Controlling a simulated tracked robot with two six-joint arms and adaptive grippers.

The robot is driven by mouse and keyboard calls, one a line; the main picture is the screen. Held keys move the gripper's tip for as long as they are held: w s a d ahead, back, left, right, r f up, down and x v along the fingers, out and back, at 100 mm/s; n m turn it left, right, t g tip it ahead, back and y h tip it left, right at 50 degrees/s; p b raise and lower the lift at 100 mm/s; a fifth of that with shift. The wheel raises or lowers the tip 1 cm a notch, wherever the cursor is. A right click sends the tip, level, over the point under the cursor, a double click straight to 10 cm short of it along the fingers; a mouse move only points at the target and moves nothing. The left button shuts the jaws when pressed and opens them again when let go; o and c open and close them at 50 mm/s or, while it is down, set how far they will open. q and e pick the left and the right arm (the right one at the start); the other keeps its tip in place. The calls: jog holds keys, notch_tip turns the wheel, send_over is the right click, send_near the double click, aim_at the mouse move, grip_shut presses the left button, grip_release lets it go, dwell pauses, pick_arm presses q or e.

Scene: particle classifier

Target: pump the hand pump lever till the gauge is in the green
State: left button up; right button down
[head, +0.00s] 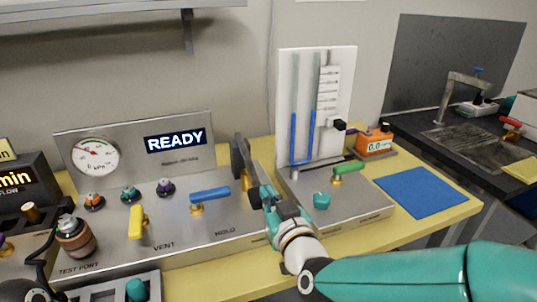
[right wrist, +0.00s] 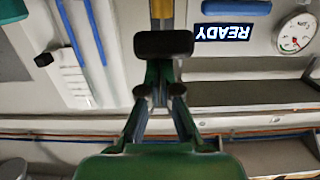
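The pump lever shows as a black grip (head: 238,158) on a yellow stem, right of the READY display on the steel panel. In the right wrist view the black grip (right wrist: 164,44) lies across my fingertips, with the yellow stem beyond it. My right gripper (head: 256,186) is at the lever, its fingers close together; the grip partly hides the tips, and they appear shut on the lever. My left gripper is not seen.
Below the gauge are a yellow lever (head: 136,221) by VENT and a blue lever (head: 210,193) by HOLD. Right of my gripper stand a white manometer board (head: 345,80), a green-handled valve (head: 348,168) and an orange meter (head: 374,143). A blue mat (head: 415,191) lies clear.

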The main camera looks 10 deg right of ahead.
jog(key=r+p+v, duration=0.1)
jog(key=r+v, duration=0.1)
jog(key=v, duration=0.9)
jog(key=shift+p, duration=0.35)
jog(key=shift+r, duration=0.15)
dwell(1.4)
